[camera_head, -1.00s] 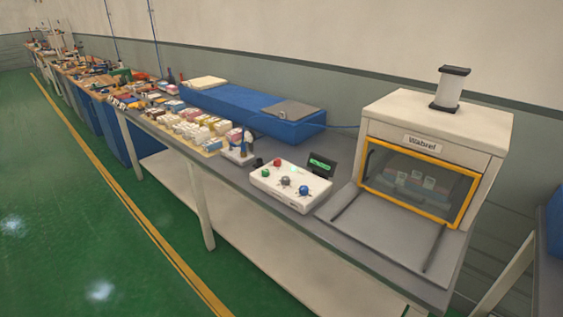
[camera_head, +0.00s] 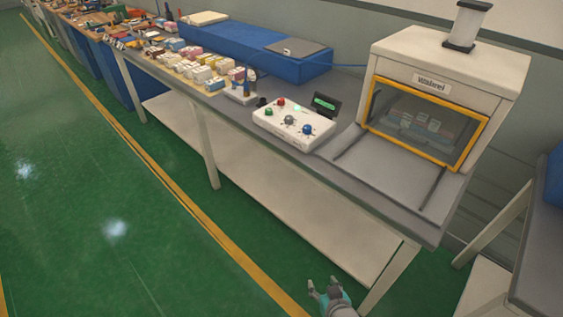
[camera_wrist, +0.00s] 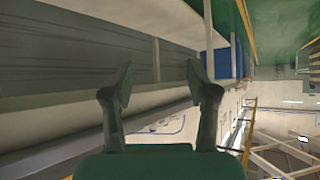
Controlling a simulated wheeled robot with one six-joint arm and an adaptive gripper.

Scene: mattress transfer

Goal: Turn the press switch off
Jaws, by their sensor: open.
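A white control box (camera_head: 265,119) stands on the bench in front of the press. I cannot tell which of these is the press switch. The press (camera_head: 408,62) is a cream cabinet with a yellow-framed window. My gripper (camera_head: 323,285) is low in front of the bench, below and well apart from the box. It is open and empty in the wrist view (camera_wrist: 159,80), where the box does not show.
A small dark display (camera_head: 326,103) stands behind the box. A grey plate (camera_head: 391,168) with two rails lies before the press. A blue block (camera_head: 255,54) and several small boxes (camera_head: 205,70) lie farther left. The green floor (camera_head: 110,190) in front is clear.

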